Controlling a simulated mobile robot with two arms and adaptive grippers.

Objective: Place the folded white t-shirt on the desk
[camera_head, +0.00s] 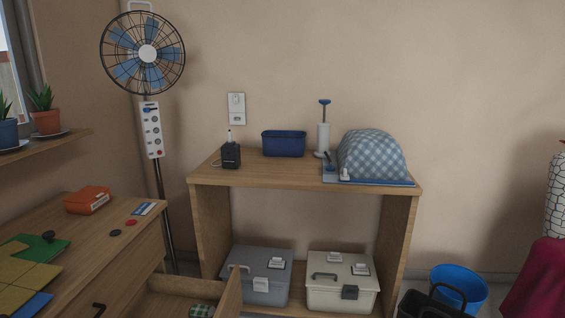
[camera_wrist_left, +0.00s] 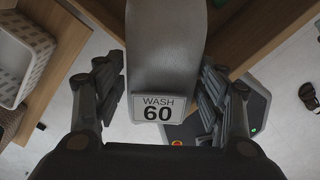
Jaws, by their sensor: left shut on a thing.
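In the left wrist view my left gripper (camera_wrist_left: 160,92) is shut on a smooth grey object (camera_wrist_left: 165,45) with a white label reading "WASH 60". The fingers press on both its sides; the object's far end is out of frame. I cannot tell what the object is. No folded white t-shirt can be made out in either view. In the head view a wooden desk with drawers (camera_head: 100,215) stands at the left, and a wooden table with an open lower shelf (camera_head: 290,178) stands in the middle. Neither of my grippers shows in the head view.
A fan (camera_head: 147,54) stands behind. The table holds a blue bin (camera_head: 284,144) and a checked dome (camera_head: 372,156). A blue bucket (camera_head: 460,287) is at right.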

